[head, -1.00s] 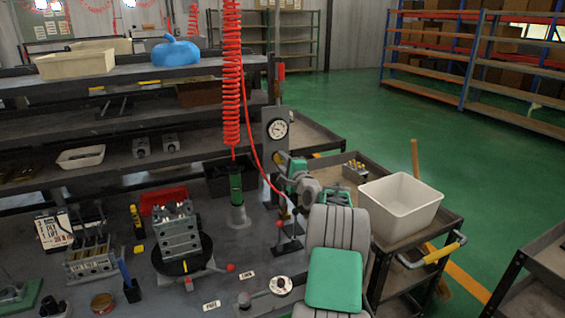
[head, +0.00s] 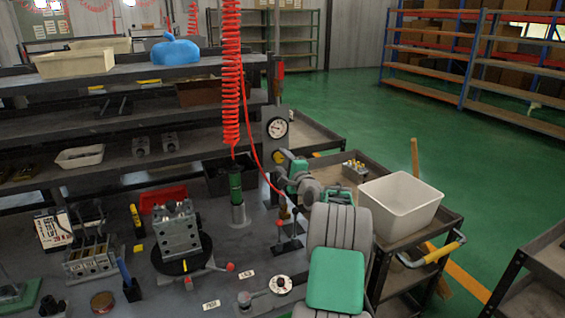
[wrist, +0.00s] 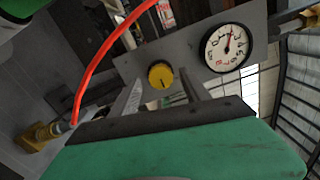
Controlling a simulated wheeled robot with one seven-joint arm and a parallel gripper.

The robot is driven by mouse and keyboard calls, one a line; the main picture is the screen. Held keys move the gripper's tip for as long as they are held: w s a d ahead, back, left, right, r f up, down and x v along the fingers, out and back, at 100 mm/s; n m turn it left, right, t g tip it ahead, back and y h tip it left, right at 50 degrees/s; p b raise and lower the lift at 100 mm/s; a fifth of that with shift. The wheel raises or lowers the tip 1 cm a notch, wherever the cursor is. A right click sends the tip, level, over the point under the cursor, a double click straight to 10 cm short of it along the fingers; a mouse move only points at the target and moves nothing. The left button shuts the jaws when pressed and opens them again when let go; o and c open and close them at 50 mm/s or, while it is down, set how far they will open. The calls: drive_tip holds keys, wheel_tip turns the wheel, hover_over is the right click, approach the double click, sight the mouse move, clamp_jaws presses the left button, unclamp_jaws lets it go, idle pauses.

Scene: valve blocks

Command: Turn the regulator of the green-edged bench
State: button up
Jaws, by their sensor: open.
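The regulator is a yellow round knob (wrist: 160,74) on a grey upright plate (wrist: 190,48), below and left of a white dial gauge (wrist: 227,47) in the wrist view. In the head view the knob (head: 278,156) shows small under the gauge (head: 277,128), at the back of the bench. My gripper (wrist: 163,88) is open, its two grey fingers pointing at the plate, one to each side of the knob's lower part. I cannot tell whether they touch it. My gripper's end is mostly hidden by my arm in the head view. I see no green edge on the bench (head: 190,295).
A red coiled hose (head: 231,75) hangs beside the gauge plate, and its red line (wrist: 108,48) runs close to my gripper in the wrist view. A green cylinder (head: 236,187) stands left of my arm. A cart with a white bin (head: 400,205) is at right.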

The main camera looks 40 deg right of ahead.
drive_tip(key=b+v, duration=0.1)
drive_tip(key=v, duration=0.6)
drive_tip(key=a+f+n+g+y+p, duration=0.1)
drive_tip(key=a+n+g+y, duration=0.35)
drive_tip(key=a, duration=1.05)
drive_tip(key=a+n+g+y+p, duration=0.15)
drive_tip(key=a+n, duration=0.65)
drive_tip(key=a, duration=0.8)
drive_tip(key=s+a+f+n+g, duration=0.2)
drive_tip(key=s+a, duration=0.3)
drive_tip(key=s, duration=0.4)
drive_tip(key=s+a+f+n+g+p, duration=0.1)
drive_tip(key=s+a+n+g, duration=0.2)
drive_tip(key=s, duration=0.6)
drive_tip(key=s+a+f+n+g+h, duration=0.1)
drive_tip(key=s+a+f+n+g, duration=0.1)
drive_tip(key=s+a+n, duration=0.3)
drive_tip(key=s+a+g, duration=0.1)
drive_tip(key=s, duration=0.3)
drive_tip(key=shift+a+f, duration=0.3)
drive_tip(key=shift+f, duration=0.1)
